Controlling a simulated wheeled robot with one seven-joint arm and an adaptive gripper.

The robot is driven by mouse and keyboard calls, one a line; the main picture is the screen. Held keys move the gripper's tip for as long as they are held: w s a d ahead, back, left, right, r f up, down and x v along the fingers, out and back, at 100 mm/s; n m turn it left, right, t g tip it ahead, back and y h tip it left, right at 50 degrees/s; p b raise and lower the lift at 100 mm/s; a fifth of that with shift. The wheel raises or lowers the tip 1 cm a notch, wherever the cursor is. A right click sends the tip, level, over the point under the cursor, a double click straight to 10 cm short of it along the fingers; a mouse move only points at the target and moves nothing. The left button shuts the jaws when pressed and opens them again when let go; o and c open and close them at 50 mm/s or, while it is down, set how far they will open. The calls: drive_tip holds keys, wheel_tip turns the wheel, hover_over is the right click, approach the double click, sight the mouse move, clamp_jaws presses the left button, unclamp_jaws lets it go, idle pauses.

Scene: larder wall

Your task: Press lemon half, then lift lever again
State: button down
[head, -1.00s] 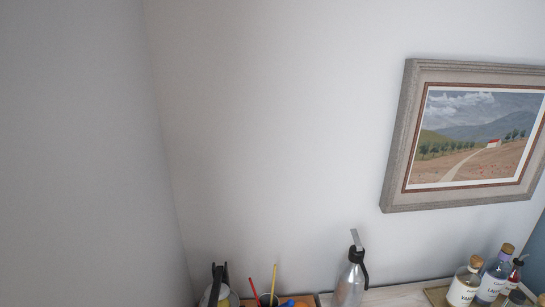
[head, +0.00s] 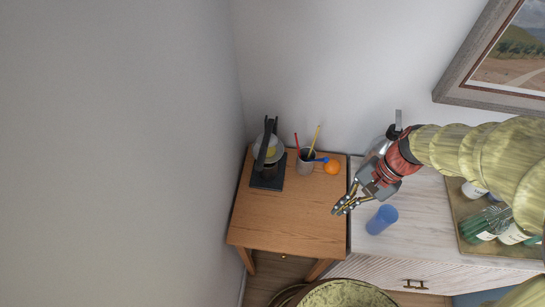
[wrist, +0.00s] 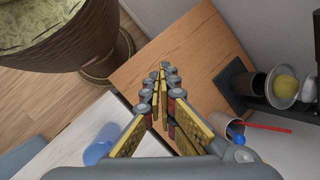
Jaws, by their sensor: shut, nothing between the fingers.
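The citrus press (head: 267,181) stands on the left part of a wooden side table (head: 288,222), with a black base and upright. Its dark lever (head: 265,142) points up. The yellow lemon half (head: 271,151) shows partly behind the lever; it also shows in the wrist view (wrist: 286,88), beside a pale bowl. My gripper (head: 340,208) is shut and empty above the right edge of the table, to the right of and apart from the press. Its closed fingers also show in the wrist view (wrist: 160,78).
A grey cup (head: 304,166) with red and yellow sticks and an orange (head: 332,167) stand between press and arm. A blue tumbler (head: 382,219) is on the pale cabinet (head: 405,235), near my gripper. A tray of bottles is at right. The table's front is clear.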

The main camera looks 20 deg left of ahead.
sight(265, 144)
drive_tip(key=w+a+r+m+y+p, duration=0.1)
drive_tip(key=w+a+m+y+p, duration=0.1)
drive_tip(key=w+a+m+y, duration=0.8)
drive_tip(key=s+a+m+h, duration=0.2)
drive_tip(key=s+a, duration=0.1)
drive_tip(key=a, duration=0.8)
drive_tip(key=shift+a+f+m+h+p, duration=0.25)
drive_tip(key=shift+f+m+h+p, duration=0.1)
drive_tip(key=shift+f+m+h, duration=0.1)
drive_tip(key=shift+r, duration=0.15)
